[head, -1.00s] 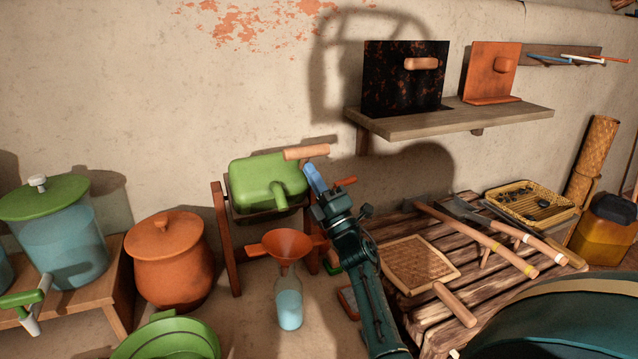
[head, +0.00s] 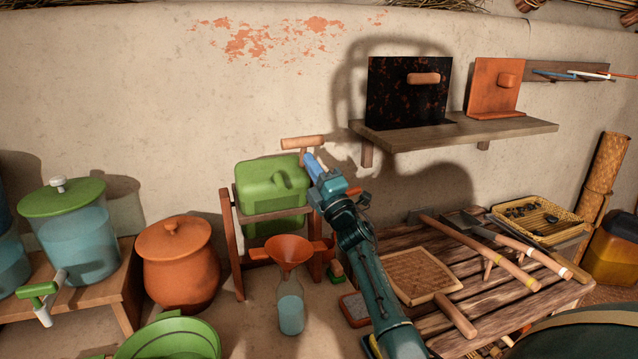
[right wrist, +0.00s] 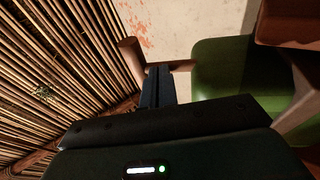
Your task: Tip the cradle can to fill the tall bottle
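The cradle can (head: 262,183) is green with a spout on its face and a wooden T-shaped handle (head: 303,142) on top. It hangs in a wooden cradle frame (head: 230,245) and sits nearly level. The tall bottle (head: 291,312) stands in front of it on the floor, partly filled with pale blue liquid, with an orange funnel (head: 287,250) in its neck. No stream shows. My right gripper (head: 315,165) has its fingers together beside the handle's stem; the handle also shows at the fingertips in the right wrist view (right wrist: 131,62). Whether they touch is unclear. My left gripper is out of view.
An orange lidded pot (head: 180,270) and a green-lidded water jar (head: 72,240) stand left. A green basin (head: 170,340) is at front left. A slatted table (head: 470,290) with tools and a woven tray stands right. A wall shelf (head: 450,133) is above.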

